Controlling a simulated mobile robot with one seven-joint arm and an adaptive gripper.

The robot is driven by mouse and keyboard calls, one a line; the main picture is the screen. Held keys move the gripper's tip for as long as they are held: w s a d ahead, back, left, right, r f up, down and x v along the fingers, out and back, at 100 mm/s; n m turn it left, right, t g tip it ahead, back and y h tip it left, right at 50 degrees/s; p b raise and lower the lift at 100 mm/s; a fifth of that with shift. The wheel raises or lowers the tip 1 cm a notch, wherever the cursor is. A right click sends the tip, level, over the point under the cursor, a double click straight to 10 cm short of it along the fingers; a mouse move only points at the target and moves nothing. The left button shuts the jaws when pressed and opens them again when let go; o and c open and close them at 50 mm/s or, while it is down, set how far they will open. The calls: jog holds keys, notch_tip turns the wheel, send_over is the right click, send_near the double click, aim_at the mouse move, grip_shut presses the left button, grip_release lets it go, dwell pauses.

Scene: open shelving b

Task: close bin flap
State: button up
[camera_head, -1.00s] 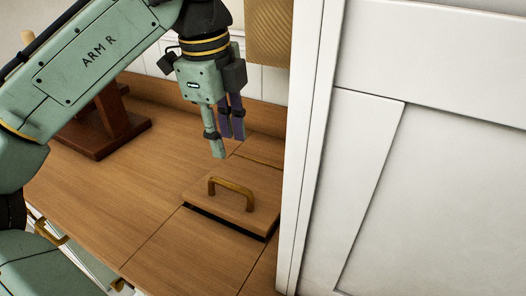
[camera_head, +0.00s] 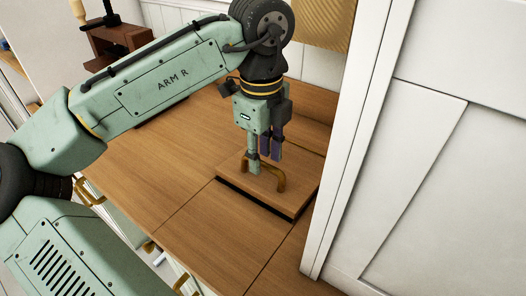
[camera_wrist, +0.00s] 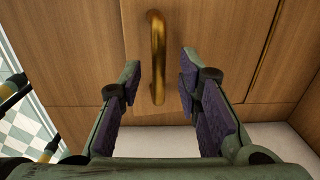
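The bin flap (camera_head: 299,192) is a square wooden panel in the wooden countertop, at the foot of the white panelled wall. A dark gap shows along its near edge, which stands a little above the counter. A curved brass handle (camera_head: 281,181) is fixed on top of it. My gripper (camera_head: 265,164) points down over the flap with its fingers at the handle. In the wrist view the flap (camera_wrist: 215,40) fills the upper middle. The handle (camera_wrist: 157,55) lies between the spread fingers of my gripper (camera_wrist: 159,80), with space on both sides.
The white panelled wall (camera_head: 440,130) rises close to the right of the flap. A dark wooden stand (camera_head: 115,42) is at the back left of the counter. A ribbed tan board (camera_head: 323,22) is at the back. The counter (camera_head: 205,215) is clear in front.

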jog(key=shift+f, duration=0.15)
jog(key=shift+c, duration=0.2)
grip_shut()
dwell(0.7)
